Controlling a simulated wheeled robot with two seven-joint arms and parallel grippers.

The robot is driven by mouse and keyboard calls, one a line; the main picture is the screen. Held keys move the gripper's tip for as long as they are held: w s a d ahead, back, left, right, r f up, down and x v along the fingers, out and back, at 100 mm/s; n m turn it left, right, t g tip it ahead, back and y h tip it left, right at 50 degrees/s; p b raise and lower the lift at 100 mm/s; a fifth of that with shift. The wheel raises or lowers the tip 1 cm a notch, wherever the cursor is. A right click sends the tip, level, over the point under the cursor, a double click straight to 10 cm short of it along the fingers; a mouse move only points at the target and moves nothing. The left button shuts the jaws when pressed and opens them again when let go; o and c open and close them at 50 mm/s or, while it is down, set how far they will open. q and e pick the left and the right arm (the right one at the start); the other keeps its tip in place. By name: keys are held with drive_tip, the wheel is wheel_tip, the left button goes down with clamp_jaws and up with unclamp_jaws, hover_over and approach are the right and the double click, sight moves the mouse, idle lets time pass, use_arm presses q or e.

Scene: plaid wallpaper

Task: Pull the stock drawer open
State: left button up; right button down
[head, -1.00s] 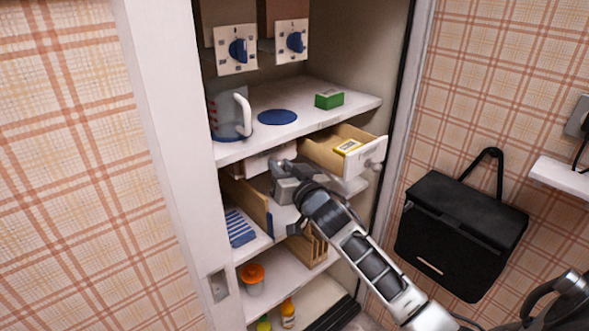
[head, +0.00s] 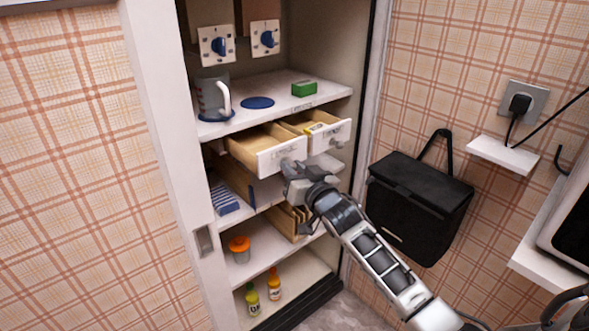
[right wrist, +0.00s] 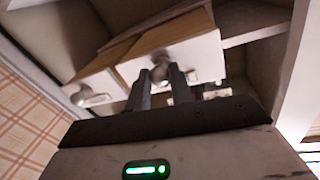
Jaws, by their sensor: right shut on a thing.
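Two white-fronted wooden drawers hang under the cupboard's upper shelf. The left drawer (head: 262,160) stands out and its inside looks empty in the head view. I cannot read which one is the stock drawer. My right gripper (head: 291,171) is at the front of the left drawer. In the right wrist view my gripper (right wrist: 162,84) is shut on that drawer's round knob (right wrist: 160,68); the other drawer's knob (right wrist: 90,97) shows to the left. My left gripper is not in view.
Lower shelves hold an orange-lidded jar (head: 239,249) and bottles (head: 274,284). A black bag (head: 420,205) hangs on the wall right of the cupboard.

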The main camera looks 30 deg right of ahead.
drive_tip(key=c, duration=1.3)
unclamp_jaws()
drive_tip(key=shift+o, duration=0.2)
drive_tip(key=s+b, duration=0.1)
drive_tip(key=s, duration=1.5)
drive_tip(key=shift+a, duration=0.15)
drive_tip(key=shift+w, duration=0.1)
drive_tip(key=s+a+f+n+g+y, duration=0.1)
drive_tip(key=s+a+f+n+g, duration=0.1)
drive_tip(key=s+a+f+g, duration=0.2)
drive_tip(key=s+a+f+n+g+y, duration=0.2)
drive_tip(key=s+a+f+n+g, duration=0.1)
drive_tip(key=s+a+f, duration=0.8)
wheel_tip(320, 180, down, 6)
drive_tip(key=shift+a+r+g, duration=0.25)
drive_tip(key=shift+a+g, duration=0.15)
drive_tip(key=shift+a, duration=0.35)
